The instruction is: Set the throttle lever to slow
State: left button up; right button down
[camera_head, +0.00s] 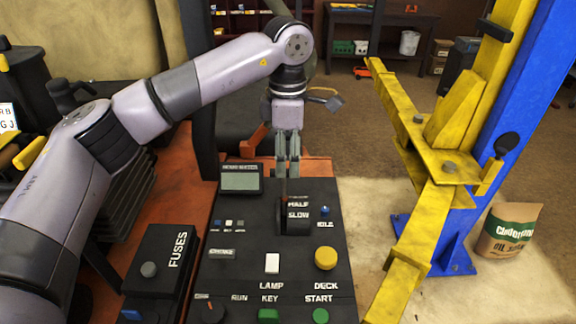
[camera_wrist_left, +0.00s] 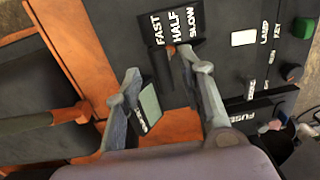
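The throttle block (camera_head: 293,222) stands on the dark control panel and shows HALF and SLOW in the head view. In the left wrist view its label plate (camera_wrist_left: 170,20) reads FAST, HALF, SLOW. A thin reddish-brown lever (camera_head: 284,190) rises from the block's far end, just below my left fingertips; its exact setting is hard to tell. My left gripper (camera_head: 287,172) points down over that end. In the left wrist view my left gripper (camera_wrist_left: 160,62) is open, its fingers on either side of a dark part beside the plate. Contact cannot be told. My right gripper is out of view.
A small display (camera_head: 241,179) stands left of the throttle. A white lamp switch (camera_head: 272,263), a yellow deck knob (camera_head: 325,258) and a green start button (camera_head: 320,316) sit nearer. A fuse box (camera_head: 160,270) is at left, and a yellow lift arm (camera_head: 425,190) at right.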

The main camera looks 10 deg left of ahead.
aim_at(288, 172)
pick_arm(q)
jog(key=shift+s+f+p, duration=0.1)
jog(key=shift+f+p, duration=0.35)
jog(key=shift+f, duration=1.5)
jog(key=shift+c, duration=0.2)
grip_shut()
jog(key=shift+r, duration=0.1)
